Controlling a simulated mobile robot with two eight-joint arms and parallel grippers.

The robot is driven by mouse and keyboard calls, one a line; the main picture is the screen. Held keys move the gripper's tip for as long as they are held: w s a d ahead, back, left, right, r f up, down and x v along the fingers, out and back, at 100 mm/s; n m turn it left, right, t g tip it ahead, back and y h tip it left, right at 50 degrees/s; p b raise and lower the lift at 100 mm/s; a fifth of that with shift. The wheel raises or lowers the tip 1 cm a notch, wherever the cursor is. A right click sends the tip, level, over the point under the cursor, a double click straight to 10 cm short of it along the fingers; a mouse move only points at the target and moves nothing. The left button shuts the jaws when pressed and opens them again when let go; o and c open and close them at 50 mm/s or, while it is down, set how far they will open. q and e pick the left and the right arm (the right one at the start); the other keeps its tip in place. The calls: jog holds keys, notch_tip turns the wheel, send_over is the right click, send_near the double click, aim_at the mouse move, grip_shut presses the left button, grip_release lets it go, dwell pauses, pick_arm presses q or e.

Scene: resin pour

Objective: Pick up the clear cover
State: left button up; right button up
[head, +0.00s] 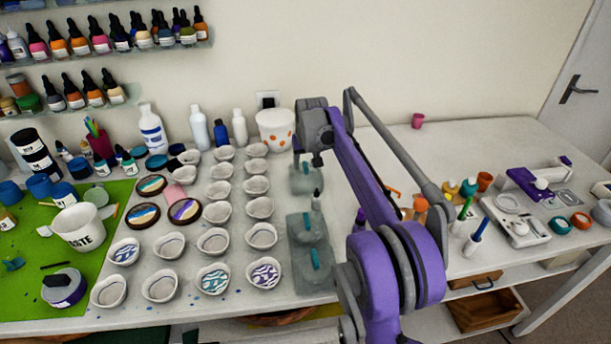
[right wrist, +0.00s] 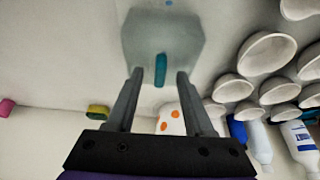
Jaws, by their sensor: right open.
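Three clear covers with teal handles stand in a column on the white table in the head view: a far cover (head: 303,181), a middle cover (head: 297,232) and a near cover (head: 309,276). My right gripper (head: 309,156) is above the far cover, pointing down. In the right wrist view, my right gripper (right wrist: 160,76) is open, its two fingers apart on either side of the teal handle in the picture. The clear cover (right wrist: 160,30) lies beyond the fingertips. Whether the fingers touch it, I cannot tell. My left gripper is not in view.
Several white bowls (head: 213,240) stand in rows left of the covers. A white cup with orange dots (head: 276,131) stands behind the far cover.

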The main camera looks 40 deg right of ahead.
grip_shut()
dwell(1.4)
